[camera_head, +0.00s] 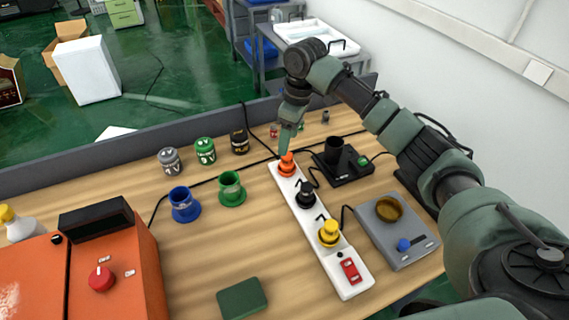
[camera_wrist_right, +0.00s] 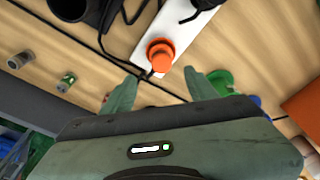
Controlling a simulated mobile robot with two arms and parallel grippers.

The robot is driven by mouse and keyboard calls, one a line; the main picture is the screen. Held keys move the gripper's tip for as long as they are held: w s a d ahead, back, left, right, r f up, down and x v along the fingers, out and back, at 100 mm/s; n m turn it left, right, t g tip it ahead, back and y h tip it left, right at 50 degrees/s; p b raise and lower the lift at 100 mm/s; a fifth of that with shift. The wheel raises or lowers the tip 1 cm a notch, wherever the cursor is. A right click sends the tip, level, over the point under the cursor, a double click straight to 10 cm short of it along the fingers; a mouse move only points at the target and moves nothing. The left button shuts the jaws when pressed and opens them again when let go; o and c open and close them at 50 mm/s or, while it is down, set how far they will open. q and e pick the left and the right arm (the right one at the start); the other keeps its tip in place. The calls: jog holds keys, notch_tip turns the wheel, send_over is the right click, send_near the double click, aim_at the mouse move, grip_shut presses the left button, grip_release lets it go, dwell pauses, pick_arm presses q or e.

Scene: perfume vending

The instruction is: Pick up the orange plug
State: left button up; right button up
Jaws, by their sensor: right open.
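The orange plug (camera_head: 287,165) sits in the far end of a white power strip (camera_head: 345,276) on the wooden table. In the right wrist view the orange plug (camera_wrist_right: 160,54) is just beyond my fingertips, roughly centred between them. My right gripper (camera_head: 286,146) comes down over the far end of the strip, close to the plug. Its two green fingers are spread apart with nothing between them in the right wrist view (camera_wrist_right: 157,80). A black plug (camera_head: 305,194) and a yellow plug (camera_head: 329,233) sit nearer along the strip. My left gripper is not in view.
A blue cup (camera_head: 184,204) and a green cup (camera_head: 231,189) stand left of the strip. A black device (camera_head: 343,163) and a grey scale (camera_head: 396,231) stand right of it. An orange machine (camera_head: 88,271) fills the near left. Cables cross the table.

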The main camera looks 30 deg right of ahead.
aim_at(288, 155)
jog(key=shift+s+f+p, duration=0.25)
jog(key=shift+f+p, duration=0.05)
jog(key=shift+f, duration=0.45)
jog(key=f, duration=0.1)
jog(key=f+p, duration=0.1)
jog(key=f, duration=0.3)
jog(key=shift+w+a, duration=0.2)
jog(key=shift+w, duration=0.05)
jog(key=shift+s+r, duration=0.1)
jog(key=shift+s, duration=0.05)
grip_shut()
